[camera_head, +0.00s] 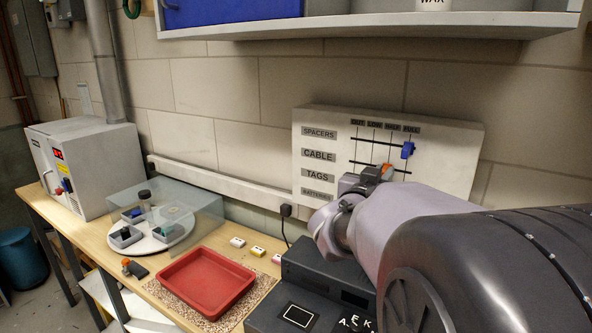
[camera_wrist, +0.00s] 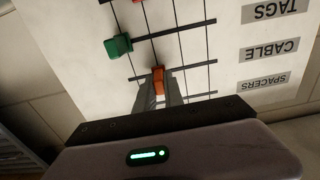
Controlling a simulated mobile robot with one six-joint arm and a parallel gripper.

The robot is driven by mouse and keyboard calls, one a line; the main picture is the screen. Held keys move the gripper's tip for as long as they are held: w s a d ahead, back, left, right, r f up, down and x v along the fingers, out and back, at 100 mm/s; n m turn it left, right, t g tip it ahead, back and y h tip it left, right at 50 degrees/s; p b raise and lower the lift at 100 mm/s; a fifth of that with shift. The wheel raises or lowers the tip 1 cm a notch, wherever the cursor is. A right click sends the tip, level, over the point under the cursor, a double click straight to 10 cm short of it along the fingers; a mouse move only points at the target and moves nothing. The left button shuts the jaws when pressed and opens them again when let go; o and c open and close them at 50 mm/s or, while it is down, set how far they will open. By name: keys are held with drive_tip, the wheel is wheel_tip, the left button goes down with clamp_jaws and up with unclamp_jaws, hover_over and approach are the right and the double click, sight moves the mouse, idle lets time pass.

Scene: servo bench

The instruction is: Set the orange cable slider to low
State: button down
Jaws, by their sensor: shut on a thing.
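The white slider board (camera_head: 320,172) on the wall has rows marked SPACERS, CABLE, TAGS and a lower one, with columns OUT, LOW, HALF and FULL. The orange cable slider (camera_head: 387,172) is on the CABLE line, at about the HALF column. My gripper (camera_head: 372,175) reaches it from below in the head view. In the wrist view, which shows the board upside down, the orange slider (camera_wrist: 158,82) sits between the fingertips of my gripper (camera_wrist: 158,90), which is shut on it. The LOW line lies to its right there.
A blue slider (camera_head: 407,149) is at FULL on the SPACERS line. A green slider (camera_wrist: 118,46) stands close by on the TAGS line, near FULL. A bit of a red slider (camera_wrist: 138,2) shows beyond. The CABLE line between the orange slider and OUT looks clear.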

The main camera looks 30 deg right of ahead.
idle(0.9)
drive_tip(key=w, duration=0.1)
drive_tip(key=w+a, duration=0.1)
drive_tip(key=w+a+p, duration=0.1)
drive_tip(key=shift+w, duration=0.35)
drive_tip(key=shift+d, duration=0.1)
drive_tip(key=shift+s, duration=0.1)
drive_tip(key=c, duration=1.4)
unclamp_jaws()
drive_tip(key=shift+c, duration=0.2)
drive_tip(key=p+v, duration=0.2)
drive_tip(key=v, duration=1.5)
drive_tip(key=shift+s, duration=0.1)
